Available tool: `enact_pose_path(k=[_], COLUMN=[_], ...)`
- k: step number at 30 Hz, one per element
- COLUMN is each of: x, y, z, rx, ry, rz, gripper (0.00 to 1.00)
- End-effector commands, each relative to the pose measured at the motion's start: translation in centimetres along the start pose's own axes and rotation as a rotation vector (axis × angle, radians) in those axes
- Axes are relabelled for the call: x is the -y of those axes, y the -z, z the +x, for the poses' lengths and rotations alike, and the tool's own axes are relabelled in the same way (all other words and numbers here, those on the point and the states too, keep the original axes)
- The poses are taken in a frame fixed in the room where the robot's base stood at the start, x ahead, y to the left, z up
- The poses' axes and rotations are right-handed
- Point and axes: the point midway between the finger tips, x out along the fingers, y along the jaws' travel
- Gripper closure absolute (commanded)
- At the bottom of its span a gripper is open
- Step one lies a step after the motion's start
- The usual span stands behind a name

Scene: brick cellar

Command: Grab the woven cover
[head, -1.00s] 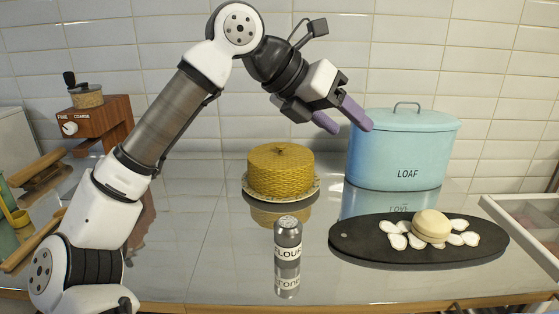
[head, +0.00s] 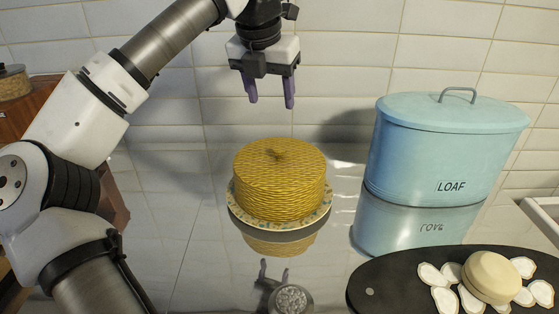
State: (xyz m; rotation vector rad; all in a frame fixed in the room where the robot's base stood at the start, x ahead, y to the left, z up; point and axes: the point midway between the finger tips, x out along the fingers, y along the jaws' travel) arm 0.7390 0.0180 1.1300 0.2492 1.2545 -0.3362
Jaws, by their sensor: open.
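The woven cover (head: 280,182) is a yellow, round, basket-weave dome with a small dark knob or tuft on top. It sits on a patterned plate (head: 262,230) in the middle of the shiny counter in the head view. My gripper (head: 271,98) is above the cover, pointing down, with its two purple fingers apart and nothing between them. A clear gap lies between the fingertips and the cover's top.
A blue loaf bin (head: 440,150) stands right of the cover. A dark board (head: 395,280) with a round pale item and white slices lies at front right. A shaker top (head: 291,300) shows at the bottom edge. The counter left of the plate is clear.

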Motion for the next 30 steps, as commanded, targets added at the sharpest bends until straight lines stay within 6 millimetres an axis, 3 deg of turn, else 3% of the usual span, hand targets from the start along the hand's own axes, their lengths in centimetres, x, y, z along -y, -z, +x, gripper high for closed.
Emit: enact_pose_path(k=[12,19,30], x=[0.1,0.2,0.4], y=[0.1,0.2,0.7], z=[7.3,8.9,13.3], rx=[-0.002,-0.001,0.0], ry=[0.003,0.003,0.003], rz=[0.002,0.002,0.001], gripper=[0.43,0.43,0.43])
